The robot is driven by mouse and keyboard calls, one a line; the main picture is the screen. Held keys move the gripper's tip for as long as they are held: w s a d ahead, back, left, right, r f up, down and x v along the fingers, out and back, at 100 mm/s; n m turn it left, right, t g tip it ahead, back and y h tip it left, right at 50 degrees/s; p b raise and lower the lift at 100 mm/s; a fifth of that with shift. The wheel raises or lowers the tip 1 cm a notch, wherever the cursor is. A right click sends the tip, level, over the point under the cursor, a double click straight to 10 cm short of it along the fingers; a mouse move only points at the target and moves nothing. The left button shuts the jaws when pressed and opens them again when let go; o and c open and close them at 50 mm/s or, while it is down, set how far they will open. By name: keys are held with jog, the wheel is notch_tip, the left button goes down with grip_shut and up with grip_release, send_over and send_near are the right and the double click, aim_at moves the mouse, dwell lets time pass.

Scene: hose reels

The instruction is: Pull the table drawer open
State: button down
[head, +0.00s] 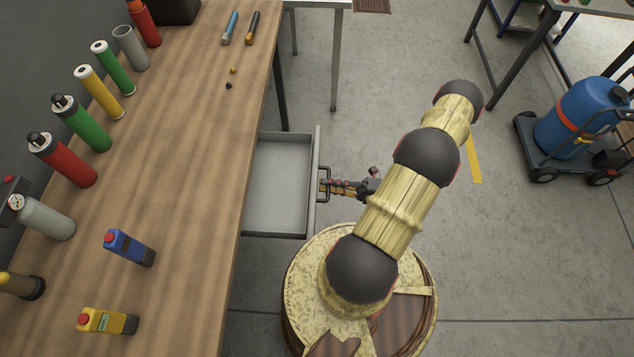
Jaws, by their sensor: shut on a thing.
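The table drawer (277,190) is a grey metal box that stands well out from under the wooden table (190,200). Its inside shows as empty. A dark bar handle (324,184) is on the drawer's front. My gripper (332,186) is at the handle, coming from the right, and is shut on it. My arm runs from my round base up over the floor, and part of the wrist is hidden behind it.
Several cylinders stand along the table's back, including a red one (62,160). A blue tank on a cart (582,118) is at right.

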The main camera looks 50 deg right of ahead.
jog(key=shift+v, duration=0.75)
jog(key=shift+r, duration=0.1)
jog(key=c, duration=2)
grip_release()
jog(key=shift+o, duration=0.2)
jog(key=v, duration=1.2)
